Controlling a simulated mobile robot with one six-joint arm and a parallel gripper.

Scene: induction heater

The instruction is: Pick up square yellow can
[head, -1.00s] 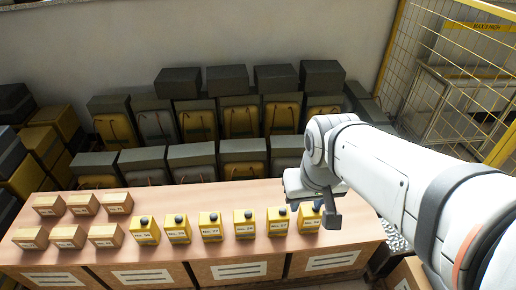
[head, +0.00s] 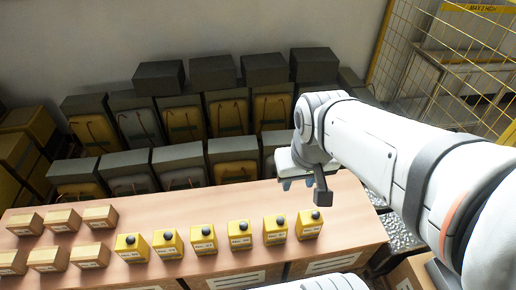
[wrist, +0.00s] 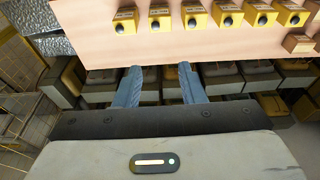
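Several square yellow cans with black caps and white labels stand upright in a row along the front of the wooden table (head: 150,215). In the head view the rightmost can (head: 308,226) is nearest my gripper and the leftmost can (head: 131,249) is farthest. The row also shows along the top of the wrist view, with one end can (wrist: 126,21) at the left. My gripper (head: 298,184) hangs over the back edge of the table, behind the right end of the row and apart from the cans. In the wrist view my gripper (wrist: 160,68) has its two blue-grey fingers spread, with nothing between them.
Small cardboard boxes (head: 63,220) stand on the table's left part. Behind the table are rows of dark-topped yellow and grey containers (head: 182,166). A yellow mesh fence (head: 425,62) stands at the right. The tabletop behind the cans is clear.

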